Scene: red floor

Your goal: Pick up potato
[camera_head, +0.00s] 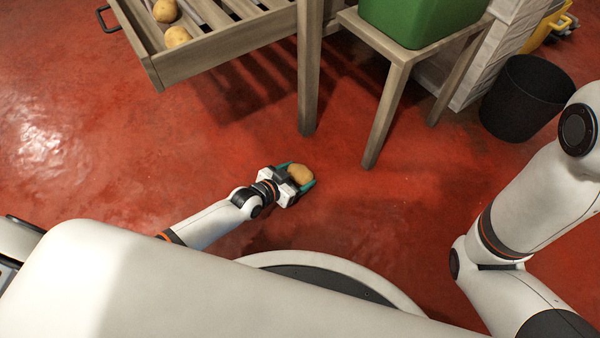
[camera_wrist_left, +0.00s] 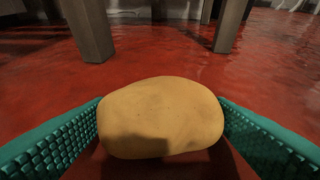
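A tan, oval potato (camera_head: 299,172) is between the teal fingers of my left gripper (camera_head: 298,175), low over the red floor. In the left wrist view the potato (camera_wrist_left: 160,117) fills the space between the two ribbed finger pads (camera_wrist_left: 160,122). No gap shows between its sides and the pads, so the gripper looks shut on it. Whether its underside touches the floor is hard to tell. Two more potatoes, one at the back (camera_head: 165,11) and one nearer (camera_head: 177,37), lie in a wooden slatted drawer. My right gripper is out of view.
The open wooden drawer (camera_head: 222,43) juts out at upper left. A wooden stand (camera_head: 385,110) holding a green crate (camera_head: 415,22) is just beyond the gripper, its legs close by. A black bin (camera_head: 523,98) stands at right. The floor (camera_head: 100,150) at left is clear.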

